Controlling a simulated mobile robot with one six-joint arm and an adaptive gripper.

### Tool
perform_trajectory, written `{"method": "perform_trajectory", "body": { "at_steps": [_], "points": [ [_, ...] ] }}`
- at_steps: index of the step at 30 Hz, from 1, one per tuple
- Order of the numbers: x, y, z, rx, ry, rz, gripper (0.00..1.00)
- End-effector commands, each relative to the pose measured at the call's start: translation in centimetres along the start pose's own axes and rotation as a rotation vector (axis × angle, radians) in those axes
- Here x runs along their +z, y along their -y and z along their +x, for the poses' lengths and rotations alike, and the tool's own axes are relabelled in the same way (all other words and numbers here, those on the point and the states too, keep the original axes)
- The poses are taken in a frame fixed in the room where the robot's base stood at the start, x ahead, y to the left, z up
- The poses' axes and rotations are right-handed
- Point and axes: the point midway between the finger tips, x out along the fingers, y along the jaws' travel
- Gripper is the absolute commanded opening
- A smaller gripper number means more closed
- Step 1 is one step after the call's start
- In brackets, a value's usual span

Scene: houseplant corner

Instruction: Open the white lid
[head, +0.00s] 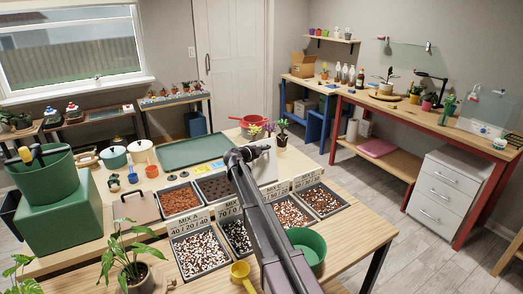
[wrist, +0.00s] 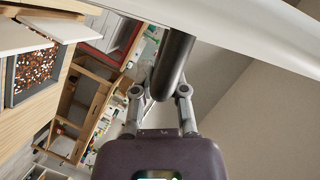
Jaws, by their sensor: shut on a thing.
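The white lid (head: 268,170) shows in the head view as a pale panel just right of my gripper (head: 262,150), partly hidden by my arm. In the wrist view the white lid (wrist: 255,32) fills the upper right as a broad pale surface. A dark grey cylindrical handle (wrist: 176,60) runs from its edge down between the fingers of my gripper (wrist: 160,92). My gripper is shut on this handle. What lies under or behind the lid is hidden.
Trays of potting mix (head: 201,250) with label cards fill the table's middle. A green bowl (head: 309,248) stands to the right of my arm.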

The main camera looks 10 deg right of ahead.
Motion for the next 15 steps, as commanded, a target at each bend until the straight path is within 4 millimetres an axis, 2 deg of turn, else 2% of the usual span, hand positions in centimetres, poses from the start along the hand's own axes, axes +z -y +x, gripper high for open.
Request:
{"method": "perform_trajectory", "body": {
  "at_steps": [4, 5, 7, 8, 15],
  "points": [
    [0.05, -0.17, 0.09, 0.006, 0.002, 0.003, 0.00],
    [0.06, -0.17, 0.09, 0.006, 0.002, 0.004, 0.27],
    [0.08, -0.14, 0.07, 0.005, 0.002, 0.003, 0.48],
    [0.08, -0.12, 0.06, 0.005, 0.002, 0.003, 0.52],
    [0.11, -0.03, -0.03, 0.001, 0.002, 0.002, 0.52]
  ]
}}
